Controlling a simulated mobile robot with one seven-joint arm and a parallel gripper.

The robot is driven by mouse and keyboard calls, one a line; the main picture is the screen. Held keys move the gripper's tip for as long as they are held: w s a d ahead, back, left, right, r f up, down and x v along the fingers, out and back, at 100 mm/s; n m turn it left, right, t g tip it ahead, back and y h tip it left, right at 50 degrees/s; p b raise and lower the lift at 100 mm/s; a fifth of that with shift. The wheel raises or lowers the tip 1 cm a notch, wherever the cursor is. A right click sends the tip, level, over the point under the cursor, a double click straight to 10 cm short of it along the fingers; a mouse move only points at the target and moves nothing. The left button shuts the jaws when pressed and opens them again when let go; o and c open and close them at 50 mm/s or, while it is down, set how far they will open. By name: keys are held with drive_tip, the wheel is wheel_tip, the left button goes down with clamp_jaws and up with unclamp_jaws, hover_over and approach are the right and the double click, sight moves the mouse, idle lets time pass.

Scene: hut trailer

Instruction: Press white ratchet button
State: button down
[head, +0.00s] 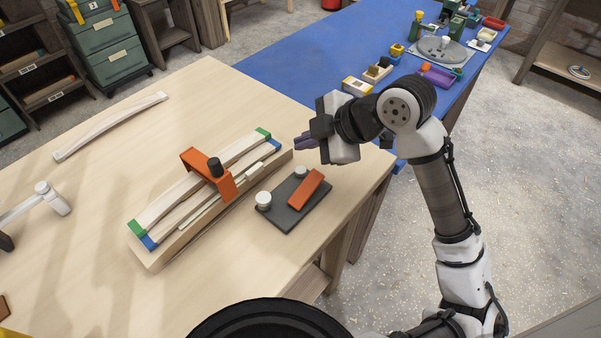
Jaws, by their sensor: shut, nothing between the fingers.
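A dark grey plate (288,216) lies on the wooden table, right of a wooden clamping jig. An orange bar (306,187) sits on the plate. A white round button (263,200) stands at its left corner, and a second white round knob (300,171) stands near its far corner. I cannot tell which of the two is the ratchet button. My gripper (303,142) is shut and empty, with its dark fingers pointing left. In the picture it is above the far white knob, apart from both knobs. Its exact height is unclear.
The wooden jig (200,213) holds pale curved strips under an orange bridge (222,183) with a black knob (215,167). A pale curved piece (110,126) lies at the far left. A blue table (300,60) with several small items adjoins.

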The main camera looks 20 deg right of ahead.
sight(305, 172)
drive_tip(key=shift+f+b, duration=1.55)
drive_tip(key=shift+f, duration=0.65)
drive_tip(key=shift+f+b, duration=0.45)
drive_tip(key=shift+b, duration=0.15)
drive_tip(key=shift+f+b, duration=0.5)
drive_tip(key=shift+b, duration=0.05)
idle(0.9)
drive_tip(key=shift+s+a+r+p, duration=0.1)
drive_tip(key=shift+a+r+p, duration=0.05)
drive_tip(key=shift+r+p, duration=0.65)
drive_tip(key=shift+r, duration=0.2)
